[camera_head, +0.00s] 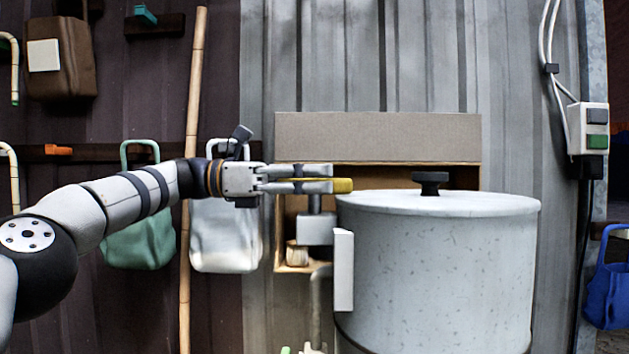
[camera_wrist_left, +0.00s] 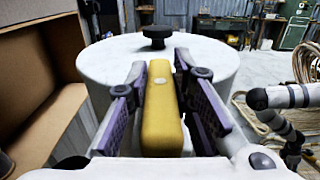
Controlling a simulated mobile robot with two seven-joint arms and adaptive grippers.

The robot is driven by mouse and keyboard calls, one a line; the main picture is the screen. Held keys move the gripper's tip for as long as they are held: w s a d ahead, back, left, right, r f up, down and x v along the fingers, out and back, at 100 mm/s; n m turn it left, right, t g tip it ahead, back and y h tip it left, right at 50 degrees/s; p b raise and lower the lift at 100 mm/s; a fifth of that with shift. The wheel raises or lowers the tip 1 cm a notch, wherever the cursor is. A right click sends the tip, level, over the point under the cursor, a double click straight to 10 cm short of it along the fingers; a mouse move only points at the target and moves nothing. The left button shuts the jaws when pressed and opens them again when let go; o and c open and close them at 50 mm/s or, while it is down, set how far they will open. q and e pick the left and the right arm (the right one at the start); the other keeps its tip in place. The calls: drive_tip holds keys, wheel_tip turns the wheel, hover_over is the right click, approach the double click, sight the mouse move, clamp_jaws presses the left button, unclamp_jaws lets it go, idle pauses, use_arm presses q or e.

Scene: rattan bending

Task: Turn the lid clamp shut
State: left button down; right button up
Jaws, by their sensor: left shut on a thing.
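A large pale speckled pot (camera_head: 440,275) stands right of centre, with a flat lid (camera_head: 480,203) and a dark knob (camera_head: 430,183) on top. The lid clamp shows as a yellow handle (camera_head: 343,185) at the lid's left edge; the wrist view shows this yellow bar (camera_wrist_left: 162,105) lengthwise, pointing toward the knob (camera_wrist_left: 157,36). My left gripper (camera_head: 325,185) reaches in from the left and is shut on the yellow handle, its purple-padded fingers (camera_wrist_left: 162,90) on both sides of it. The handle's far end lies at or over the lid rim. My right gripper is not in view.
A cardboard-coloured open box (camera_head: 380,137) is behind the pot. Bags, including a green one (camera_head: 140,240), and a bamboo pole (camera_head: 192,120) are along the wall at left. A switch box (camera_head: 590,130) with cables hangs at right.

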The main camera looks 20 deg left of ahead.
use_arm(q)
drive_tip(key=shift+d+f, duration=0.1)
drive_tip(key=shift+f, duration=0.05)
drive_tip(key=c, duration=1.4)
unclamp_jaws()
drive_tip(key=shift+r, duration=0.2)
